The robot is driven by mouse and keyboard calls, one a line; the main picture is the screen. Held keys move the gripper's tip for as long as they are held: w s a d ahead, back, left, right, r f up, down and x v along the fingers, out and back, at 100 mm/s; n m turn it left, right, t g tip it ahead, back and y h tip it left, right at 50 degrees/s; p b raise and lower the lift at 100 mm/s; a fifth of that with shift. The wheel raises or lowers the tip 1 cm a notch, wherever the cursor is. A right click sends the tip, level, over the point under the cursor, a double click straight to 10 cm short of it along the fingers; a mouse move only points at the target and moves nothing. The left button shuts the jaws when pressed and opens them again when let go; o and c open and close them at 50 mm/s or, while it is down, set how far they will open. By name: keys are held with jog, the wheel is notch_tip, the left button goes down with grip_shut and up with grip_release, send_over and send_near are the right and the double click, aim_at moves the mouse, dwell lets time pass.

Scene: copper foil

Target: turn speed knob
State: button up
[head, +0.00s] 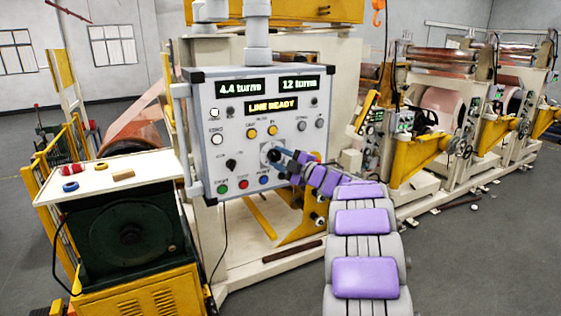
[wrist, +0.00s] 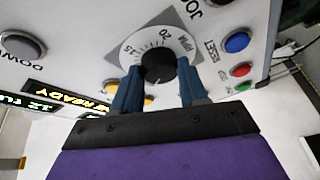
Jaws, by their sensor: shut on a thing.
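A light grey control panel (head: 207,100) hangs in front of me with lit displays reading 4.4 turns, 12 turns and LINE READY. My gripper (head: 276,154) is at the dial in the panel's lower right part. In the wrist view a round black knob (wrist: 159,70) with a white pointer line sits on a white dial with 15 and 20 marked. My gripper's blue fingers (wrist: 158,82) are on both sides of this knob, shut on it.
Green, red and blue buttons (head: 243,184) line the panel's lower edge close to my gripper. A cream-topped bench (head: 110,180) with tape rolls stands at left. Copper roll machines (head: 440,104) stand at right. The grey floor (head: 470,260) at right front is mostly clear.

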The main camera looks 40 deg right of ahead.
jog(key=n+g, duration=0.1)
jog(key=n, duration=0.1)
jog(key=n+g, duration=0.1)
jog(key=n, duration=0.2)
jog(key=shift+a+f+n+g, duration=0.1)
jog(key=shift+n+g, duration=0.2)
jog(key=shift+n, duration=0.4)
jog(key=shift+f, duration=0.1)
jog(key=o, duration=1)
jog(key=shift+w+a, duration=0.1)
jog(key=shift+o, duration=0.2)
jog(key=shift+r, duration=0.2)
